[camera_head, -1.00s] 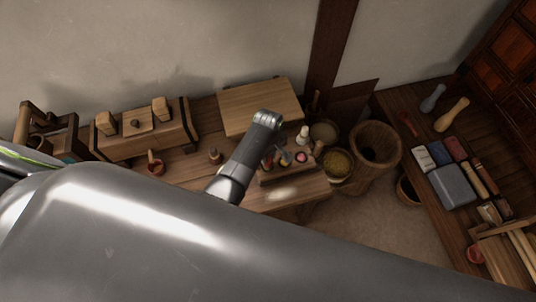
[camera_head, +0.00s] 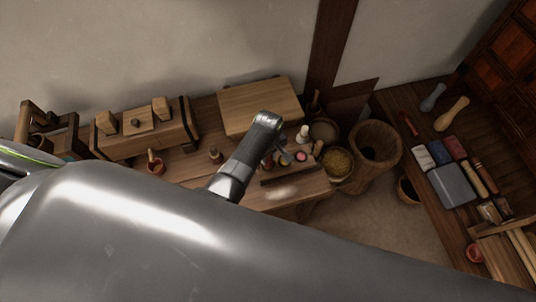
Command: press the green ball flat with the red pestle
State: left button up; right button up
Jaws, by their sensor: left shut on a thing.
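My left gripper (camera_head: 279,150) is over the small wooden rack on the low table, partly hidden by my own dark wrist. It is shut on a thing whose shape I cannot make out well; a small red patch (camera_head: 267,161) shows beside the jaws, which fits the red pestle. A pink-red round thing (camera_head: 301,156) sits on the rack (camera_head: 290,177), just right of the gripper. I cannot make out the green ball; my wrist and arm cover part of the table. My right gripper is not in view.
A flat wooden board (camera_head: 260,105) lies behind the gripper. A white peg-like thing (camera_head: 302,134), a bowl of grain (camera_head: 338,163) and a tall wooden mortar (camera_head: 376,147) stand to the right. A side bench holds blocks and a grey slab (camera_head: 453,186). Bare floor (camera_head: 375,218) lies between.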

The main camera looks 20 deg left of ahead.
pick_arm(q)
jog(key=shift+r+p, duration=0.1)
jog(key=shift+p, duration=0.35)
jog(key=shift+f, duration=0.3)
jog(key=shift+r+p, duration=0.15)
jog(key=shift+p, duration=0.15)
jog(key=shift+f, duration=0.3)
dwell(0.3)
dwell(0.3)
jog(key=shift+r, duration=0.1)
dwell(0.7)
jog(key=shift+r+p, duration=0.65)
jog(key=shift+r, duration=3.05)
